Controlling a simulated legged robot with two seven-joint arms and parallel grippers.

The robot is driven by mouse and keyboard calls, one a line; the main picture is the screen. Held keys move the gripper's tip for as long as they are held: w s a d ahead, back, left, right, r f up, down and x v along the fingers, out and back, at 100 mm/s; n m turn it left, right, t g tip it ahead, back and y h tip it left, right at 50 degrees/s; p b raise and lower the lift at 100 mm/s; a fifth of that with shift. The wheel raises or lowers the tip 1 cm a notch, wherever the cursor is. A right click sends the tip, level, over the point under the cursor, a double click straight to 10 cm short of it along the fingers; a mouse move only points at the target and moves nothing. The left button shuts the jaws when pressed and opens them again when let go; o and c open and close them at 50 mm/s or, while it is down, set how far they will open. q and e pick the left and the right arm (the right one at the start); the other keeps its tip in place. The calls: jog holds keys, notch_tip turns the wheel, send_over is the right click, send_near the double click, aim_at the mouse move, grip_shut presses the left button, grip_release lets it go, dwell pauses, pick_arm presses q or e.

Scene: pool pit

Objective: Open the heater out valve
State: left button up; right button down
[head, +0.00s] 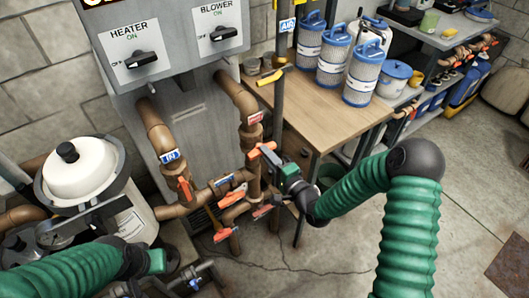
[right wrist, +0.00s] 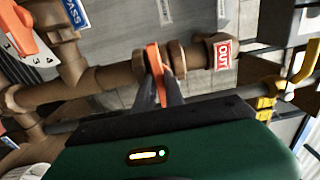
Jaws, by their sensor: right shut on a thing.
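The heater out valve's orange handle (head: 263,150) sits on a vertical brown pipe below a red label (head: 255,117). In the right wrist view that label reads OUT (right wrist: 223,55), and the handle (right wrist: 153,60) stands crosswise to the pipe. My right gripper (head: 278,162) reaches it from the right. In the right wrist view its fingers (right wrist: 165,92) are shut on the handle's near end, and they hide part of it. My left gripper (head: 158,261) is low at the left, away from this valve; its fingers do not show clearly.
Other orange-handled valves crowd close by: one on the left pipe (head: 184,188), one at the bypass (head: 232,193), one lower down (head: 222,235). A grey heater panel (head: 175,45) stands behind. A wooden table (head: 310,112) with blue-lidded filters is at the right.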

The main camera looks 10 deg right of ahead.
jog(key=n+b, duration=0.2)
jog(key=n, duration=0.4)
jog(key=n+b, duration=0.3)
jog(key=n, duration=0.3)
jog(key=n+b, duration=0.3)
jog(key=n, duration=0.3)
jog(key=shift+s+a+f+n, duration=0.15)
jog(key=shift+a+f+n, duration=0.05)
jog(key=shift+f+n, duration=0.15)
jog(key=c, duration=1.5)
grip_release()
jog(key=shift+o, duration=0.9)
jog(key=shift+r, duration=0.2)
jog(key=shift+d, duration=0.1)
jog(key=v, duration=0.6)
jog(key=shift+s+d+b, duration=0.15)
jog(key=shift+s+b, duration=0.2)
